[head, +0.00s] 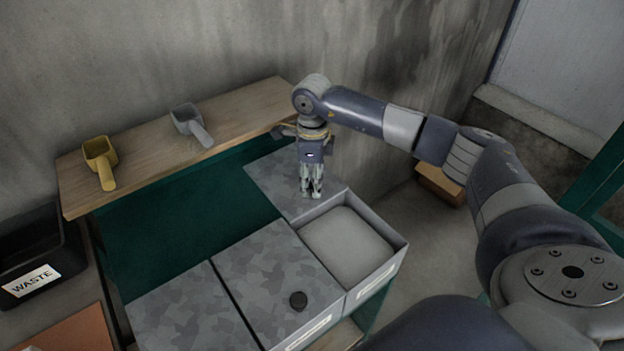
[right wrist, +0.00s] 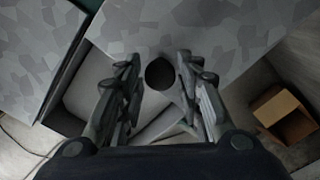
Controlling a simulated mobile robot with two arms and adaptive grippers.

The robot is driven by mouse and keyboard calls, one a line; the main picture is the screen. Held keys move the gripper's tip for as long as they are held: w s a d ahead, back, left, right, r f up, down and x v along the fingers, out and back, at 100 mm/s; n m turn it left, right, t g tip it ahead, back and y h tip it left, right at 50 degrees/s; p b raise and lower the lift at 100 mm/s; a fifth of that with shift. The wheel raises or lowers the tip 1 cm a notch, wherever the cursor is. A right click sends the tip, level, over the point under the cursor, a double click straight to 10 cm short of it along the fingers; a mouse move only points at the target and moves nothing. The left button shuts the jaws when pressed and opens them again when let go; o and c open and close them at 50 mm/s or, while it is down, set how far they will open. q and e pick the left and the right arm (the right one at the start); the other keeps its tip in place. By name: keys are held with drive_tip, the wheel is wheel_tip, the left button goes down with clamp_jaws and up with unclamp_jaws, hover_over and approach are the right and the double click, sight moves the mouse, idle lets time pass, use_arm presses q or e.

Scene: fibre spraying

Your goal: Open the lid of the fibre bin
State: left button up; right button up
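The right-hand bin (head: 398,262) stands uncovered at the front, with pale grey contents (head: 345,240) showing. Its grey mottled lid (head: 270,180) lies behind the opening; it also shows in the right wrist view (right wrist: 215,35). My right gripper (head: 312,192) points down over the lid's front part. In the right wrist view its fingers (right wrist: 158,88) are apart, with the lid's round black knob (right wrist: 159,73) between them and gaps showing on both sides. The fingers hide the knob in the head view. My left gripper is not in view.
A covered middle bin (head: 265,270) with a black knob (head: 298,300) adjoins on the left, beside another mottled cover (head: 190,312). A shelf (head: 240,105) holds a yellow scoop (head: 100,158) and a grey scoop (head: 188,122). A waste box (head: 35,262) stands far left.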

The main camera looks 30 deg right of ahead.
drive_tip(key=shift+o, duration=0.2)
drive_tip(key=shift+r, duration=0.2)
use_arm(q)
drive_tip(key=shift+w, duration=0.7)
use_arm(e)
wheel_tip(320, 180, up, 12)
drive_tip(key=shift+f, duration=0.2)
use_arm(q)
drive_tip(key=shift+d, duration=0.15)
use_arm(e)
drive_tip(key=shift+f, duration=0.1)
